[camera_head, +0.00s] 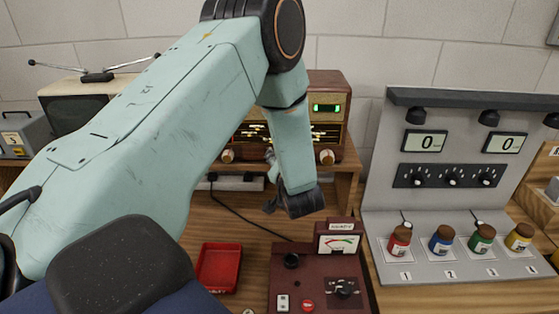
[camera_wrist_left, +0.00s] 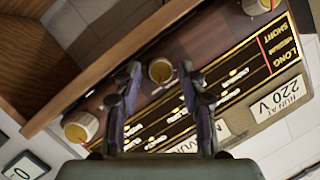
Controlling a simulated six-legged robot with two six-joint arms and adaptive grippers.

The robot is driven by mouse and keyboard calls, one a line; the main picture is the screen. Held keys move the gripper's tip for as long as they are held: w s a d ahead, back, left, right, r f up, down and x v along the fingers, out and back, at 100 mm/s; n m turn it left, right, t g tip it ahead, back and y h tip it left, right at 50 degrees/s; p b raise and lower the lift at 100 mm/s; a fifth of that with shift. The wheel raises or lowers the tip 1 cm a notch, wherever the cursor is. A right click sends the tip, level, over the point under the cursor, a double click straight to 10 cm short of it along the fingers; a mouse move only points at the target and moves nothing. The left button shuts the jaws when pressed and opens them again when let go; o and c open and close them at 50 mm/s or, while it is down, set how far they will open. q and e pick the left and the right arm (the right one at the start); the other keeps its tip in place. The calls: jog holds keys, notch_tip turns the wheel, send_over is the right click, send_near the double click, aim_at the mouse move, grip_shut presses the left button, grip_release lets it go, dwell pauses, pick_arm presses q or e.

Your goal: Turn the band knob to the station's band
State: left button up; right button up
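The wooden radio (camera_head: 331,95) stands at the back behind my left arm, its green display lit. In the head view a left knob (camera_head: 228,156) and a right knob (camera_head: 327,157) show; my arm hides the middle of its front. In the left wrist view the radio is upside down. My left gripper (camera_wrist_left: 160,78) is open, its two fingers on either side of the middle knob (camera_wrist_left: 160,68); contact cannot be told. LONG, MEDIUM and SHORT labels (camera_wrist_left: 279,45) are near another knob (camera_wrist_left: 257,5). My right gripper is not in view.
A dark red meter box (camera_head: 290,284) stands in front of the radio, beside a red tray (camera_head: 219,267). A grey panel (camera_head: 385,213) with two displays reading 0 and several jars stands at right. A small television (camera_head: 75,110) is at the back left.

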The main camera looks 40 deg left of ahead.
pick_arm(q)
jog(key=shift+o, duration=0.3)
jog(key=v, duration=1.2)
jog(key=shift+w+a, duration=0.15)
dwell(0.4)
jog(key=x, duration=1.2)
jog(key=shift+d+r, duration=0.15)
jog(key=shift+d, duration=0.1)
